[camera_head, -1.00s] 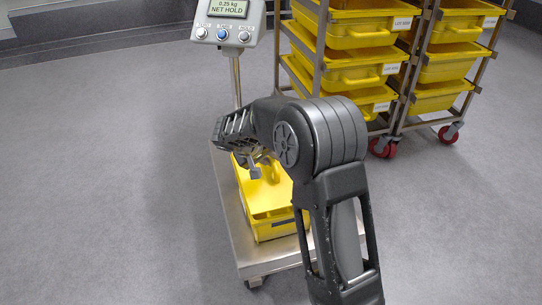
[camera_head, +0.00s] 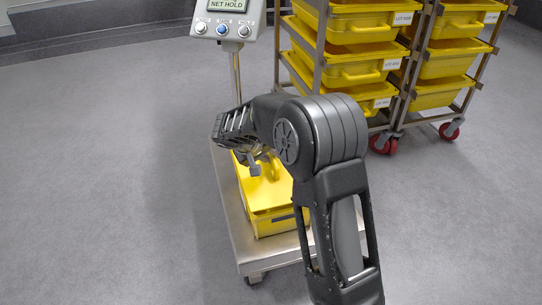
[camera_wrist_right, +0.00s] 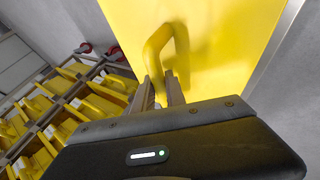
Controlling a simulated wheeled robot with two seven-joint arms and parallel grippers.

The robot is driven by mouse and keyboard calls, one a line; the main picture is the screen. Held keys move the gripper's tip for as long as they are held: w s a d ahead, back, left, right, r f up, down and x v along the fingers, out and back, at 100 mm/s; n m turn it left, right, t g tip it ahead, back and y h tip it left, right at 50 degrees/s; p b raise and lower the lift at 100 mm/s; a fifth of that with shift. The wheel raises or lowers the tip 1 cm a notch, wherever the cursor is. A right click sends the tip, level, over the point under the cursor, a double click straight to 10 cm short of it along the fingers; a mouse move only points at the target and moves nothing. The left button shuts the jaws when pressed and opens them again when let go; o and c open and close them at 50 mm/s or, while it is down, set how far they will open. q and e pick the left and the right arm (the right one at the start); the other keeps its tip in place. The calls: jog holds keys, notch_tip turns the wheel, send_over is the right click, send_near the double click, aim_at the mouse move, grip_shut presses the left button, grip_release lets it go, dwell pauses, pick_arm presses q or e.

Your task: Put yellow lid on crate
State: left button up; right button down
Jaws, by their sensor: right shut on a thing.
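The yellow crate (camera_head: 281,222) stands on the steel platform of a floor scale. The yellow lid (camera_head: 262,191) lies over the crate's top; my arm hides part of both, so I cannot tell if it sits flush all round. My right gripper (camera_head: 256,164) is over the lid and shut on its handle. In the right wrist view the gripper (camera_wrist_right: 163,90) has its fingers at the lid's yellow loop handle (camera_wrist_right: 156,45), with the flat lid (camera_wrist_right: 225,50) behind. My left gripper is not in view.
The scale platform (camera_head: 229,188) has bare steel around the crate. Its display (camera_head: 226,20) stands on a post (camera_head: 236,75) behind. Wheeled racks of yellow crates (camera_head: 350,72) stand at the back right. The grey floor at left is clear.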

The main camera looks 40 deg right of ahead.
jog(key=shift+f+b, duration=1.4)
jog(key=shift+f, duration=0.05)
dwell(0.3)
jog(key=c, duration=1.3)
grip_release()
jog(key=p+v, duration=0.3)
jog(key=v, duration=0.4)
jog(key=shift+d, duration=0.1)
jog(key=shift+s+a+r, duration=0.1)
jog(key=shift+a+r, duration=0.25)
